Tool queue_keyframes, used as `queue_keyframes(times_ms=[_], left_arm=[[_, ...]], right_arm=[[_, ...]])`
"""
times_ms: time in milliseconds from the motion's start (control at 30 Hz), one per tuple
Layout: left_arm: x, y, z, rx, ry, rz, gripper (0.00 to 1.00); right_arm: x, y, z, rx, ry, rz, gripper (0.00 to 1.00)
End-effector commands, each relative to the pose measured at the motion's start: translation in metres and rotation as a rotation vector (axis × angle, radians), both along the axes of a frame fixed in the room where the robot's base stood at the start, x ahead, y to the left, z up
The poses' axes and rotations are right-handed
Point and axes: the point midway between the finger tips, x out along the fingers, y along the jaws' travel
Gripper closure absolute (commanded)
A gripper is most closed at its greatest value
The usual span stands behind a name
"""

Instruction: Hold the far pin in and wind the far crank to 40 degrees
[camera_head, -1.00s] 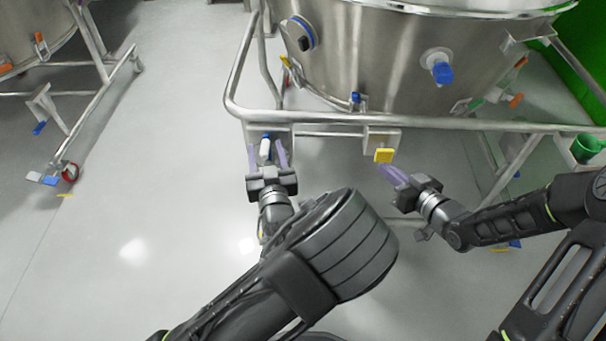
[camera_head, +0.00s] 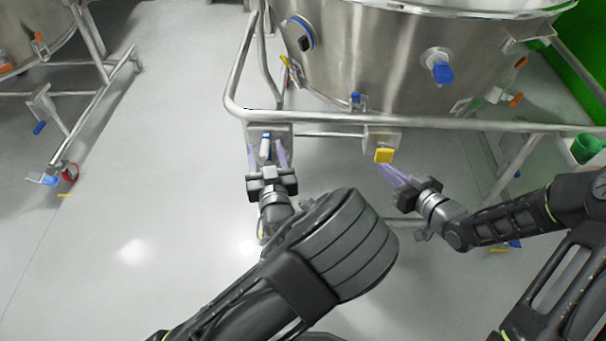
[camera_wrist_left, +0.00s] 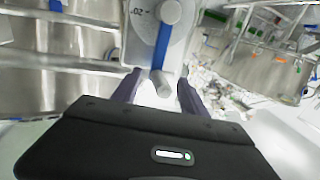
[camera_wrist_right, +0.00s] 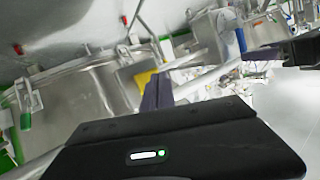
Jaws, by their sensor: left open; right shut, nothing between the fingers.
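The crank is a blue arm with a pale grey handle (camera_head: 265,150) on a grey plate at the left corner of the vessel's frame. In the left wrist view the blue arm (camera_wrist_left: 161,45) runs down from a round hub on a marked plate to the handle (camera_wrist_left: 165,86). My left gripper (camera_head: 267,158) is open, its two fingers either side of the handle. The yellow pin pad (camera_head: 384,155) sits on a bracket right of the crank. My right gripper (camera_head: 384,169) is shut and empty, tips at the pad's lower edge. The pad (camera_wrist_right: 144,77) is partly hidden in the right wrist view; contact is unclear.
The steel vessel (camera_head: 390,60) stands behind a tubular rail (camera_head: 330,121) just beyond both grippers. A blue-capped fitting (camera_head: 442,72) sticks out of it. A green cup (camera_head: 586,148) stands at the right. Another wheeled frame (camera_head: 100,93) is at the left, with clear floor between.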

Motion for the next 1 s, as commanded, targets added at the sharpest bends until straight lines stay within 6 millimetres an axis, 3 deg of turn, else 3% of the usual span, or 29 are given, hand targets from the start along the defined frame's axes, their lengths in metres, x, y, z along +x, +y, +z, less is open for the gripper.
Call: queue_keyframes(times_ms=[1000], left_arm=[[0.000,0.000,0.000,0.000,0.000,0.000,0.49]], right_arm=[[0.033,0.000,0.000,0.000,-0.001,0.000,1.00]])
